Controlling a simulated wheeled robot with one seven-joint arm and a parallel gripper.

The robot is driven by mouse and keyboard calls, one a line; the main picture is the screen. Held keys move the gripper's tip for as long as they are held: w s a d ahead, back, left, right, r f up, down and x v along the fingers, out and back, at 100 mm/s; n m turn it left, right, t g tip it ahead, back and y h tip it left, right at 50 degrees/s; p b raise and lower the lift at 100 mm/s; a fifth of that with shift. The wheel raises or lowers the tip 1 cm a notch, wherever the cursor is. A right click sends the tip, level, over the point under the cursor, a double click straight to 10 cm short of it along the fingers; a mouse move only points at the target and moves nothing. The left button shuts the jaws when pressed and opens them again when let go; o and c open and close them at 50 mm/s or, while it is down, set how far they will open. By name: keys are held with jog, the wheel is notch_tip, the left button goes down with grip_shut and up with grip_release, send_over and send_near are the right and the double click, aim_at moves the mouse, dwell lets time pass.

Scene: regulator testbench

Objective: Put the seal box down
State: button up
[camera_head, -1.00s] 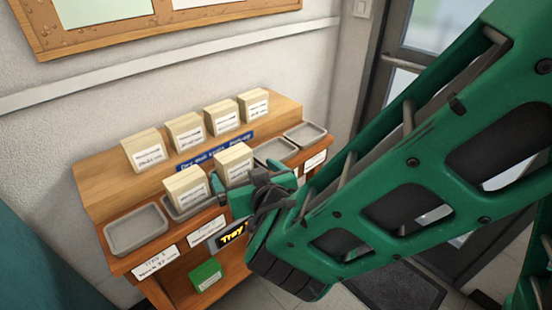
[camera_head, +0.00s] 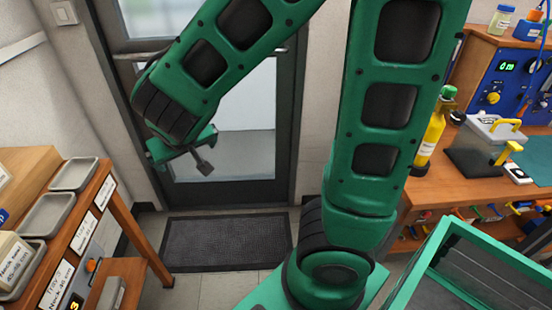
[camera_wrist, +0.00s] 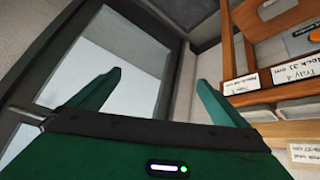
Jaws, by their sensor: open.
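My gripper (camera_head: 184,158) is raised in front of the glazed door in the head view. In the wrist view its two green fingers (camera_wrist: 155,98) are spread apart with nothing between them. A cream labelled box (camera_head: 12,262) sits in a grey tray at the left edge of the head view, well apart from my gripper. It is partly cut off by the frame. Its label reads neck seals, with a size in cm. I cannot tell whether this is the task's seal box.
Two grey trays, one at the back (camera_head: 74,174) and one nearer (camera_head: 47,214), look empty on the wooden rack. A black mat (camera_head: 225,243) lies before the door (camera_head: 235,120). At right, a workbench (camera_head: 440,184) holds a yellow bottle (camera_head: 431,140). A green-framed bin (camera_head: 435,262) stands lower right.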

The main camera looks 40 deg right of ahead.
jog(key=s+d+m+g, duration=0.2)
jog(key=s+d, duration=0.3)
jog(key=d, duration=0.3)
jog(key=s+d+r+m+g+y, duration=0.1)
jog(key=s+d, duration=0.3)
jog(key=s, duration=0.6)
jog(key=s+d+r+m+g+y, duration=0.1)
jog(key=s+d+g, duration=0.3)
jog(key=s, duration=0.5)
jog(key=shift+s+d+r+m+y, duration=0.3)
jog(key=shift+s+d+r+y, duration=0.1)
jog(key=shift+d+y, duration=0.1)
